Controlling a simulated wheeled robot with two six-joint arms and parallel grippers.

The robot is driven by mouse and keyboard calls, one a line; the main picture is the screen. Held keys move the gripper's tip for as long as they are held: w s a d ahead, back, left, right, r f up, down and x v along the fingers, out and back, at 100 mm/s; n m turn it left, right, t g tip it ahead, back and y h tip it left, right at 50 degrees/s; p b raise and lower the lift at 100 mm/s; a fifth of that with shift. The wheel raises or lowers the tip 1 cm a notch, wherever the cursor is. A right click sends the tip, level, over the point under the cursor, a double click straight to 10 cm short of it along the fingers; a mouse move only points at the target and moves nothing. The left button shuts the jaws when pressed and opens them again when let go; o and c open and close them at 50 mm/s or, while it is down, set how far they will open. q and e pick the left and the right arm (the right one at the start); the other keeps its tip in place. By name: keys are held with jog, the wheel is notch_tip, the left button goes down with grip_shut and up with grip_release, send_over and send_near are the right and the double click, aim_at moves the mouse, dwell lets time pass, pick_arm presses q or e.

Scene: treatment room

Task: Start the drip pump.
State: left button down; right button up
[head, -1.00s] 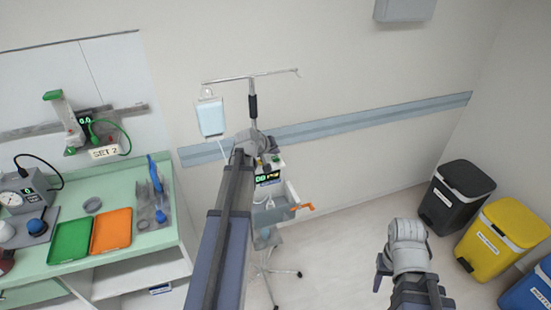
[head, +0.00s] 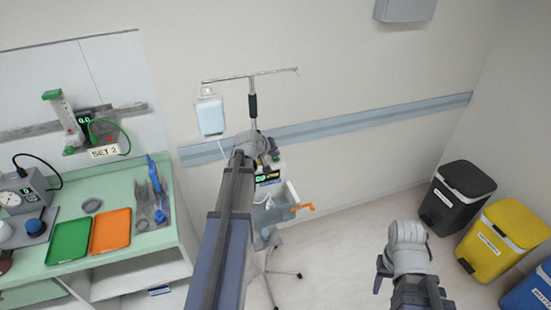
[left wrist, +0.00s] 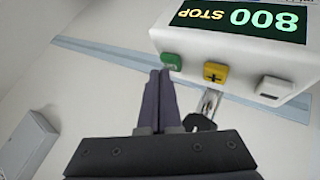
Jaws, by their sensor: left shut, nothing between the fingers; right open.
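The drip pump (head: 266,178) hangs on a wheeled drip stand, its lit display partly seen past my left arm. In the left wrist view its display (left wrist: 240,18) shows green digits and a yellow STOP. Below it are a green button (left wrist: 172,61), a yellow button with a plus (left wrist: 214,73) and a white button (left wrist: 274,87). My left gripper (left wrist: 160,73) is shut and empty, its fingertips close beside the green button. I cannot tell whether they touch. My right gripper (head: 409,283) is open, low on the right, away from the pump.
A drip bag (head: 210,117) hangs from the stand's crossbar. An orange clamp (head: 303,207) sticks out beside the pump. A green counter (head: 108,181) with trays stands at left. Black (head: 457,195) and yellow (head: 500,240) bins stand at right. Floor between is clear.

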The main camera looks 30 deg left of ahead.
aim_at(275, 159)
pick_arm(q)
jog(key=shift+f+b, duration=0.4)
dwell(0.3)
jog(key=shift+r, duration=0.1)
jog(key=shift+r+p, duration=0.8)
jog(key=shift+p, duration=0.1)
notch_tip(275, 159, up, 5)
jog(key=p, duration=0.5)
dwell(0.7)
